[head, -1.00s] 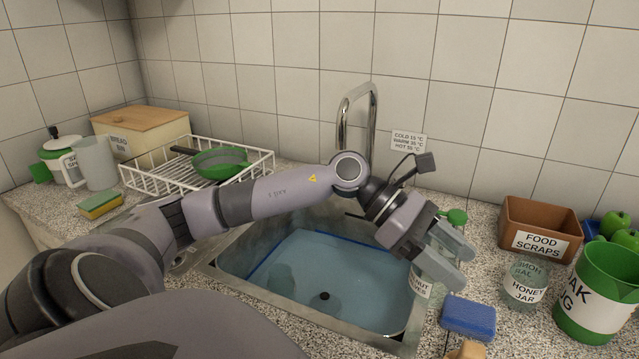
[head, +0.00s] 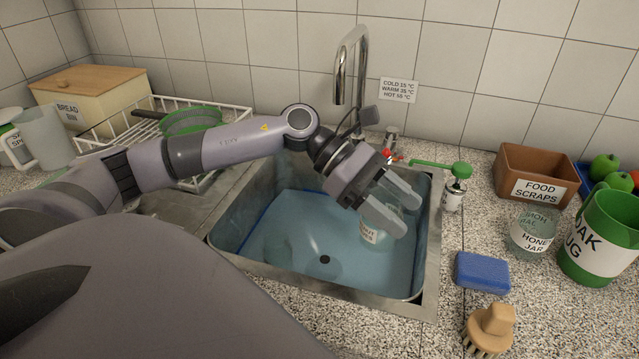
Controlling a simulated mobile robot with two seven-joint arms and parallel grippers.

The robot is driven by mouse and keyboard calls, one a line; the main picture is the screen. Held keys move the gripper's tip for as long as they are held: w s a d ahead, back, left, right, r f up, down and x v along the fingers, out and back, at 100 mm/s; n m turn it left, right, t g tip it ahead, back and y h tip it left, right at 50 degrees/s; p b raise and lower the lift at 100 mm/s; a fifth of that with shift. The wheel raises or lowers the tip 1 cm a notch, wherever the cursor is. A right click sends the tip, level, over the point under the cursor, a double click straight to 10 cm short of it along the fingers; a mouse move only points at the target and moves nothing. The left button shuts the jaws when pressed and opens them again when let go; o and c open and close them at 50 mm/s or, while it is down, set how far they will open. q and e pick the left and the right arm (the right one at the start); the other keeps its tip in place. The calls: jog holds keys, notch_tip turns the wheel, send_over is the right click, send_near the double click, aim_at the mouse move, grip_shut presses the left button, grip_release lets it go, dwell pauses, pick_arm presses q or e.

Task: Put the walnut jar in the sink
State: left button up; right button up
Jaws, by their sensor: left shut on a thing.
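The walnut jar (head: 371,235), a clear jar with a partly visible white label ending in "NUT", is between the fingers of my left gripper (head: 396,207). The gripper is shut on it. The jar is inside the outline of the sink (head: 432,268), near its right side. I cannot tell whether it hangs above the water or touches it. The gripper fingers hide the jar's upper part. The sink is a metal basin with bluish water and a dark drain. My right gripper is not in view.
The faucet (head: 349,75) rises behind the sink. A green-topped dispenser (head: 453,188) stands at the sink's right. A dish rack (head: 235,112) stands left.

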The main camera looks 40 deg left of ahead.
pick_arm(q)
jog(key=shift+a, duration=0.35)
jog(key=shift+s+a+f, duration=0.1)
jog(key=shift+f, duration=0.15)
notch_tip(320, 180, down, 15)
jog(key=shift+r+p, duration=0.1)
jog(key=shift+p, duration=0.45)
jog(key=shift+f, duration=2.45)
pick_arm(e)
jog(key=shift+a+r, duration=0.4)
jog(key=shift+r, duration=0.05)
pick_arm(q)
jog(key=shift+f+b, duration=0.2)
jog(key=shift+b, duration=0.1)
jog(key=o, duration=1.5)
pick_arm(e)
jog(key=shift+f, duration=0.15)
